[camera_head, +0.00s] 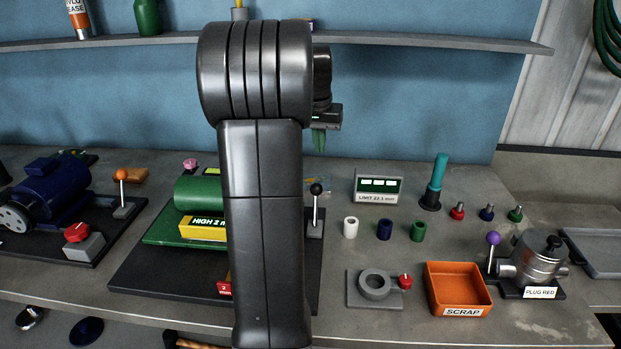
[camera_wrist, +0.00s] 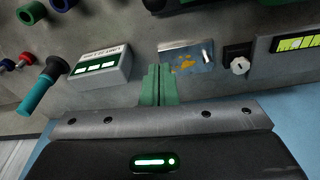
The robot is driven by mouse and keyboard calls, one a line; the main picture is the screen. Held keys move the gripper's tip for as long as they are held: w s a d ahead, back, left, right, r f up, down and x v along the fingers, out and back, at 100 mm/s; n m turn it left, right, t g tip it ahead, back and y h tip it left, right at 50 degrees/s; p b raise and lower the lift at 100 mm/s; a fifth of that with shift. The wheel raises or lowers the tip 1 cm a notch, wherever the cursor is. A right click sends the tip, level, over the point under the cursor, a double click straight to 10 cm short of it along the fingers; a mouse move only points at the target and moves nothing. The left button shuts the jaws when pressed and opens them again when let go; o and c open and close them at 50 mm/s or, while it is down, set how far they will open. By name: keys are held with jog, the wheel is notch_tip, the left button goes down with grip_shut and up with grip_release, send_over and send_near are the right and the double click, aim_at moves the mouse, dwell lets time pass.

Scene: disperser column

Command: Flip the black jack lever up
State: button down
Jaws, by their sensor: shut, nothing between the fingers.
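The black jack lever (camera_head: 316,190) has a black ball on a thin metal rod. It stands roughly upright on a small grey block at the right edge of a dark base plate (camera_head: 150,276). My arm hides the middle of the green machine (camera_head: 196,194) beside it. My gripper (camera_head: 319,150) is above and behind the lever's ball, apart from it, with its green fingers pointing down. In the wrist view, the green fingers of my gripper (camera_wrist: 159,84) are together and empty. I cannot make out the lever in the wrist view.
Right of the lever are several small cylinders, including a white one (camera_head: 350,227), and a display box (camera_head: 379,187). An orange scrap tray (camera_head: 458,288) and a purple-knobbed lever (camera_head: 493,240) stand further right. An orange-knobbed lever (camera_head: 121,177) is at left. A shelf (camera_head: 420,41) runs behind.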

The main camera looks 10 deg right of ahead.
dwell(0.3)
jog(key=p, duration=0.1)
send_over(316, 206)
jog(key=w+d, duration=0.2)
jog(key=w, duration=0.3)
notch_tip(316, 206, down, 9)
jog(key=shift+a, duration=0.25)
jog(key=shift+s+f, duration=0.1)
jog(key=shift+s, duration=0.05)
